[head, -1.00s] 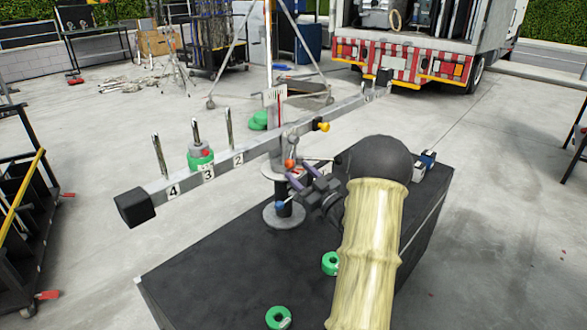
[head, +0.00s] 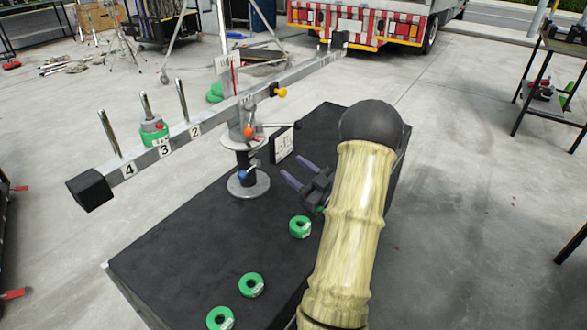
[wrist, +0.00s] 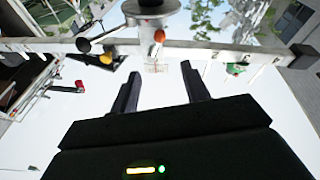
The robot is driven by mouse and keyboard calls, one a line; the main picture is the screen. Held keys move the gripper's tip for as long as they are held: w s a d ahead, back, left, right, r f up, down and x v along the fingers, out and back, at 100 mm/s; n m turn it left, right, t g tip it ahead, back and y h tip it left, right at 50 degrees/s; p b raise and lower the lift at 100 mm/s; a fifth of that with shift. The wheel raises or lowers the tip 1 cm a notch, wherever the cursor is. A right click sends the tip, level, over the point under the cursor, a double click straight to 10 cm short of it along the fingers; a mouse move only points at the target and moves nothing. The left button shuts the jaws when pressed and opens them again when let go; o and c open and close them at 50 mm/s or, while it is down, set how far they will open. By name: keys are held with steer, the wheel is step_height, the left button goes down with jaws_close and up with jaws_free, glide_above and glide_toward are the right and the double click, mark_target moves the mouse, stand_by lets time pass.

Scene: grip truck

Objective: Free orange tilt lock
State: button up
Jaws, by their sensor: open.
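The orange tilt lock (head: 248,132) is a small orange knob on the stand's post, just below the long grey beam (head: 215,122). In the wrist view the orange knob (wrist: 159,36) shows ahead, above the gap between my fingers. My gripper (head: 291,167) is open and empty, with two purple-grey fingers pointing at the stand from the lower right. In the wrist view my gripper (wrist: 160,76) has its fingers well apart. The fingers stand clear of the orange knob. A blue knob (head: 243,174) sits lower on the post, and a yellow knob (head: 280,92) sits on the beam.
A white card (head: 283,145) stands beside the post, close to my fingers. Green ring weights (head: 300,227) lie on the black table top (head: 180,260). Another green weight (head: 153,130) sits on a peg of the beam. A truck (head: 365,25) is far behind.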

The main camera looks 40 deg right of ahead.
steer(key=shift+w+a, duration=0.1)
steer(key=shift+w, duration=0.1)
steer(key=c, duration=0.6)
steer(key=w+a+g, duration=0.1)
steer(key=w+a, duration=0.1)
steer(key=w+a+f+g+h, duration=0.1)
steer(key=w+a+g, duration=0.1)
steer(key=w, duration=0.1)
steer(key=w+a+g+h, duration=0.1)
steer(key=w+a, duration=0.1)
steer(key=shift+w+f+m, duration=0.3)
steer(key=shift+f+m, duration=0.1)
jaws_close()
steer(key=s+a+f+m+g+h, duration=0.1)
steer(key=s+a+f+g, duration=0.15)
steer(key=a+g, duration=0.4)
steer(key=s+a+f+m+g+h, duration=0.1)
steer(key=s+a+g, duration=0.2)
steer(key=a, duration=0.6)
steer(key=s+a+m+g+y, duration=0.1)
steer(key=s+a+g, duration=0.3)
steer(key=s+a, duration=0.6)
steer(key=shift+s+f+g, duration=0.35)
steer(key=shift+s+f, duration=0.05)
steer(key=shift+s, duration=0.25)
steer(key=shift+w+a, duration=0.1)
steer(key=shift+w, duration=0.05)
